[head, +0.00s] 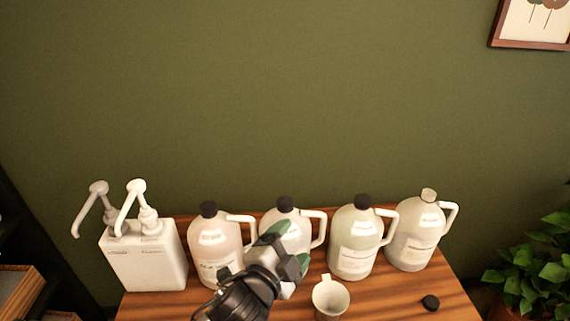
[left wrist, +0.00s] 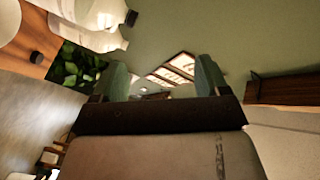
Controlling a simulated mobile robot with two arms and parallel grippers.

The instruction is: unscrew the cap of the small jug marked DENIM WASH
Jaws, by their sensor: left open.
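Several small pale jugs stand in a row on the wooden table. The left jug (head: 214,240), second jug (head: 287,215) and third jug (head: 356,243) have black caps; the fourth jug (head: 413,242) has an open neck. Their labels are too small to read, so I cannot tell which is DENIM WASH. My left gripper (head: 289,247) is open, with green finger pads, in front of the second jug and hiding part of its body. Nothing shows between its fingers in the left wrist view (left wrist: 162,80). My right gripper is not in view.
A loose black cap (head: 430,302) lies on the table (head: 385,300) at the front right. A white cup (head: 331,299) stands in front of the third jug. A white container with two pumps (head: 147,262) stands at the left. A plant (head: 530,258) is right of the table.

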